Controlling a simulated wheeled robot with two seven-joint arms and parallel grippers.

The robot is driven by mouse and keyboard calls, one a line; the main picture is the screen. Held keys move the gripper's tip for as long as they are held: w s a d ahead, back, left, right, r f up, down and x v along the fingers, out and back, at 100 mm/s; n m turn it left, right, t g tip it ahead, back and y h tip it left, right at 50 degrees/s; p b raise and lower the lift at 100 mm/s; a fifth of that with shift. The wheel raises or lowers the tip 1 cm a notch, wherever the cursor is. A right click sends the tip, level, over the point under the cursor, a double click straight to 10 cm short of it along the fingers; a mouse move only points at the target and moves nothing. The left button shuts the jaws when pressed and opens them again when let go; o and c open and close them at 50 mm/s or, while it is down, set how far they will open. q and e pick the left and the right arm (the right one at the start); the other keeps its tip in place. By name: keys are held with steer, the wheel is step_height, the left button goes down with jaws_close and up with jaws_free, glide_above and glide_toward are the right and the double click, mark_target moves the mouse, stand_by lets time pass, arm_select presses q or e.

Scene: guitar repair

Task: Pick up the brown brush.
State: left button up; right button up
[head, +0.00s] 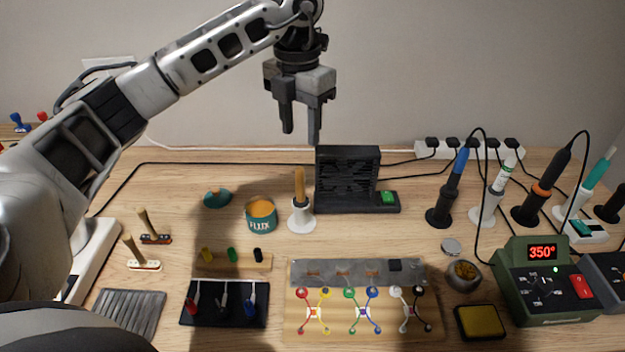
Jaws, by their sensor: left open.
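Two small brushes with upright wooden handles stand at the left of the bench. The rear one has a dark brown base (155,239), and I take it as the brown brush. The front one (143,264) has a paler base with reddish marks. My left gripper (301,135) is open and empty, fingers pointing down, high above the back of the bench. It is well to the right of both brushes and apart from them. My right gripper is not in view.
A flux tin (260,217), its teal lid (217,198), and a tan stick in a white holder (301,216) stand mid-bench. A black fan unit (347,180) is below and right of my gripper. Soldering irons (447,195) and a green station (545,285) fill the right.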

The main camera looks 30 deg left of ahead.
arm_select(q)
glide_above(301, 201)
steer(key=f, duration=0.8)
steer(key=shift+w+a+f, duration=0.1)
steer(key=shift+w+a, duration=0.15)
steer(key=shift+f+p, duration=0.7)
steer(key=shift+f, duration=2.45)
steer(key=shift+c, duration=0.3)
jaws_close()
